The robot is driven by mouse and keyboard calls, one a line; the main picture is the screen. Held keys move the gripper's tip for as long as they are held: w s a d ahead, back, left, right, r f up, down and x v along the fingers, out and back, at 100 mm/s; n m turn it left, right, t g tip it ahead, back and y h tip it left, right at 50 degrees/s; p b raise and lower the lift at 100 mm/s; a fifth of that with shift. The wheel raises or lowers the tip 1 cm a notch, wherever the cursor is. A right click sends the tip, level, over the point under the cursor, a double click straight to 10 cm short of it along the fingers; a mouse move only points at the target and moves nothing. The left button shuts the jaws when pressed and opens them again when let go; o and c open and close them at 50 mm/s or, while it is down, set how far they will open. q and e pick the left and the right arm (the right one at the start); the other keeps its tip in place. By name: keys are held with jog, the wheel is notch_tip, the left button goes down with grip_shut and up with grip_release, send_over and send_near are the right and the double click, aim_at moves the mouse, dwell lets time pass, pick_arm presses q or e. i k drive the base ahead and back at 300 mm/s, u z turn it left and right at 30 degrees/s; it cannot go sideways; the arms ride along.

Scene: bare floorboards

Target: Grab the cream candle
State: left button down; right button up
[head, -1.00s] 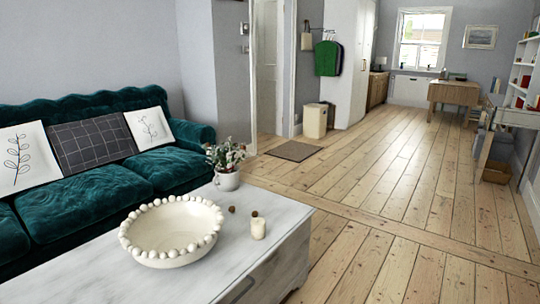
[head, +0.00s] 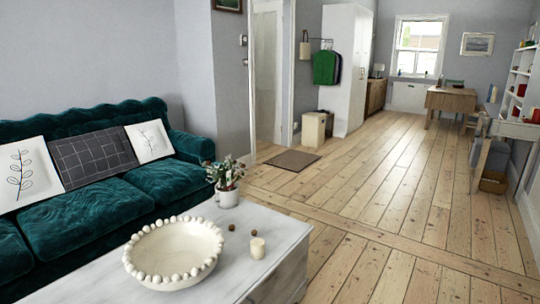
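The cream candle (head: 257,248) is a small, pale, upright cylinder. It stands near the right edge of the white coffee table (head: 215,279) in the head view. A large cream bowl with a beaded rim (head: 173,253) is to its left on the same table. Two small brown balls (head: 233,228) lie just behind the candle. Neither of my grippers shows in the head view.
A potted plant (head: 227,184) stands at the table's far end. A teal sofa (head: 95,205) with several cushions runs along the left. Bare floorboards (head: 400,200) are open to the right of the table. A desk with shelves (head: 512,128) stands at the far right.

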aim_at(258, 244)
jog(key=z, duration=1.05)
jog(key=i, duration=2.55)
jog(key=u, duration=0.95)
